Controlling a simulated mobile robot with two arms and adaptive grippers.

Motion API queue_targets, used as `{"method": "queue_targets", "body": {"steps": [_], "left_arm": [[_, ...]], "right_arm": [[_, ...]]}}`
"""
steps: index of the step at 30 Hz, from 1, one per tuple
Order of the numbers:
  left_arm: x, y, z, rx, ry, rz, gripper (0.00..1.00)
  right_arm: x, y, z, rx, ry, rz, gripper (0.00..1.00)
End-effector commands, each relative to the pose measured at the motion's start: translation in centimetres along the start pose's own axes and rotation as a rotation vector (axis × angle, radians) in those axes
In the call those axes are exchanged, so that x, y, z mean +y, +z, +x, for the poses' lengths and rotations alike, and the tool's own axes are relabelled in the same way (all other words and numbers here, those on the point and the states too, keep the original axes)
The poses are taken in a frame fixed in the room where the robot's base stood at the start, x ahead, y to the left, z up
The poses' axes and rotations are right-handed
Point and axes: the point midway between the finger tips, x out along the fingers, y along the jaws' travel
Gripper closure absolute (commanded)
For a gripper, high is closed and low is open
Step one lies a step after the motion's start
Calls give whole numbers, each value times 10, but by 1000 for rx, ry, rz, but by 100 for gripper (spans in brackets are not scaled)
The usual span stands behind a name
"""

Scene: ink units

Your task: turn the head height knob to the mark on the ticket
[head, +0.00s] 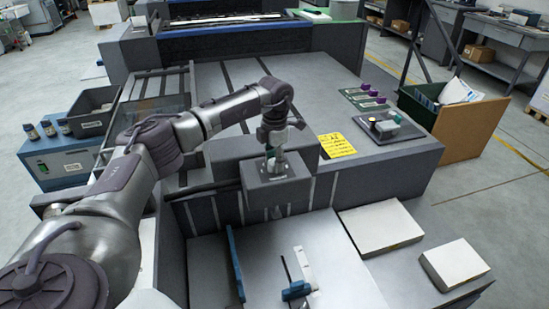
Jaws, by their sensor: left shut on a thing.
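My left gripper (276,162) comes down from above onto the top of a grey box-shaped head (281,192) on the machine. It is shut on the head height knob, which the fingers largely hide; its pointer and scale cannot be read from here. The yellow ticket (337,145) lies flat on the machine top just right of the head. It bears dark print too small to read for certain. My right gripper is not in view.
A small device with a yellow button (385,126) and several purple-capped items (366,96) sit right of the ticket. White paper stacks (380,227) lie in front. A grey bin (93,112) and small bottles (48,128) stand at left. The grey machine top (300,85) behind is clear.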

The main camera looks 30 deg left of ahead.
Motion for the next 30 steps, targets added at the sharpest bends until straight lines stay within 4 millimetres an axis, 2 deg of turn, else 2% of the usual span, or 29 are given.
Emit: {"method": "queue_targets", "body": {"steps": [15, 30], "left_arm": [[0, 0, -2, -1, 1, -424, 93], [1, 0, -2, -3, 2, -571, 93]], "right_arm": [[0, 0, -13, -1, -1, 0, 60], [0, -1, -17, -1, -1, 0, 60]]}}
